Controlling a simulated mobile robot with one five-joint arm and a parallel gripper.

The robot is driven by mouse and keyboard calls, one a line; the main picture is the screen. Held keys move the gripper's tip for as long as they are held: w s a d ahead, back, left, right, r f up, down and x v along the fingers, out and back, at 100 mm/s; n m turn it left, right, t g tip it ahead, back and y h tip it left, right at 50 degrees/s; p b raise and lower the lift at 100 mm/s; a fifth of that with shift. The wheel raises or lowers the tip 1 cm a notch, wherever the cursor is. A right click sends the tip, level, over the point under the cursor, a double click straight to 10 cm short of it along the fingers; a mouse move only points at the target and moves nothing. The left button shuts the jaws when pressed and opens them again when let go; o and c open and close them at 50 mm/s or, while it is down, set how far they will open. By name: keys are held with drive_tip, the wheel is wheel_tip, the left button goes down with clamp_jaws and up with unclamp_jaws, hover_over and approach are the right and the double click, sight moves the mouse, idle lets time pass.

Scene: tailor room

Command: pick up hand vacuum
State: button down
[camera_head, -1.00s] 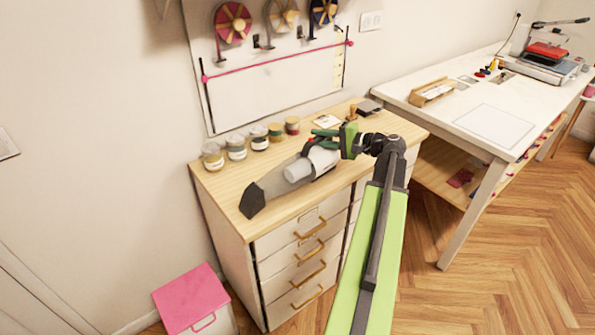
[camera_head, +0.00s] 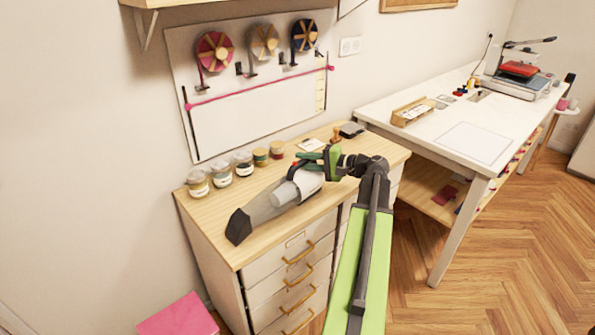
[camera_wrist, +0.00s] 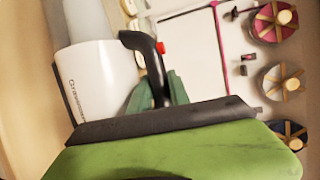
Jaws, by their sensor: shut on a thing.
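The hand vacuum (camera_head: 283,196) has a white and grey body, a dark nozzle at its left end and a black handle. It lies along the wooden top of the drawer cabinet (camera_head: 212,201); whether it is lifted off the surface I cannot tell. My gripper (camera_head: 318,159) is at its right end, shut on the handle. In the wrist view the hand vacuum (camera_wrist: 105,72) shows its white body and black handle with a red button. A green finger of my gripper (camera_wrist: 160,92) shows beside the handle. The nozzle tip is out of the wrist view.
Several jars (camera_head: 221,174) stand along the back of the cabinet, by the wall. A stamp (camera_head: 337,134) and a dark pad (camera_head: 351,130) sit at its back right. A white worktable (camera_head: 425,136) stands to the right. A pink-lidded box (camera_head: 180,318) is on the floor.

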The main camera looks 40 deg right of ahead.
wheel_tip(320, 180, up, 4)
drive_tip(key=p, duration=0.3)
drive_tip(key=shift+r+p, duration=0.1)
drive_tip(key=shift+p, duration=0.25)
drive_tip(key=s+d+r+p, duration=0.4)
drive_tip(key=d+r+p, duration=0.2)
drive_tip(key=d, duration=0.5)
drive_tip(key=shift+r+p, duration=0.35)
